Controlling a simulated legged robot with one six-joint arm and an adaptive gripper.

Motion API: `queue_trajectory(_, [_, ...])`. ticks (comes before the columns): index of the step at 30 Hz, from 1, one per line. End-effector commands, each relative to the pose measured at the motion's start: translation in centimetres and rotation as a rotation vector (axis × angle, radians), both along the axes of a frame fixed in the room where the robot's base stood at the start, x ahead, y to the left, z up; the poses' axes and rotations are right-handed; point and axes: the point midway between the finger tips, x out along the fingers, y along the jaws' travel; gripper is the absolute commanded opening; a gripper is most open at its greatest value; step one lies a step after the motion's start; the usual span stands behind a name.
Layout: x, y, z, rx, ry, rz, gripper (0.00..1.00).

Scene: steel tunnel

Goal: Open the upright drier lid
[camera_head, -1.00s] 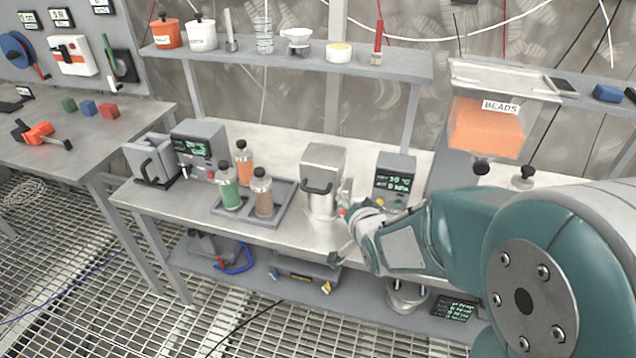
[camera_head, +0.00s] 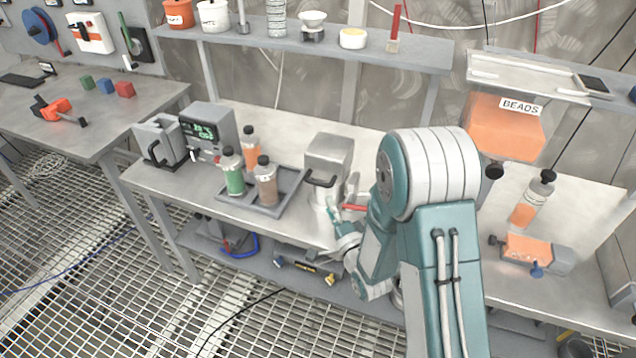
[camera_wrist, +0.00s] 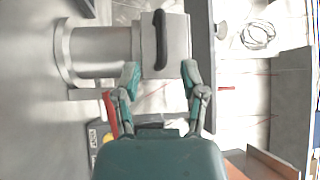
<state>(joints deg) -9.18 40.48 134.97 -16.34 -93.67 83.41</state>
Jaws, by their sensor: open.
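The upright drier (camera_head: 325,190) is a steel cylinder with a boxy square top, standing on the bench right of the bottle tray. Its lid (camera_head: 331,152) looks shut, with a black curved handle (camera_head: 321,181) on the front. In the wrist view the drier lies sideways, with the cylinder (camera_wrist: 98,52) at left and the black handle (camera_wrist: 161,40) near top centre. My gripper (camera_wrist: 160,75) is open and empty. Its fingertips are at the lid box's near edge, one on each side of the handle's line. Contact cannot be told. In the head view my arm partly covers the gripper.
The tray (camera_head: 285,205) with several bottles and a grey display unit (camera_head: 210,130) stand left of the drier. A red-handled part (camera_head: 355,207) is close to the drier's right. A shelf (camera_head: 300,27) runs above. The beads hopper (camera_head: 505,125) is at right.

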Motion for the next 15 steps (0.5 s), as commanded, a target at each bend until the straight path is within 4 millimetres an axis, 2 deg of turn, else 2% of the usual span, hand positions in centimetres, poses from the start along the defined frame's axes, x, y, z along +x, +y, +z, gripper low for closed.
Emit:
queue_trajectory(9, [5.2, 2.5, 0.8, -0.001, -0.001, 0.001, 0.54])
queue_trajectory(15, [7.0, 3.3, 1.1, -0.002, -0.001, -0.001, 0.54])
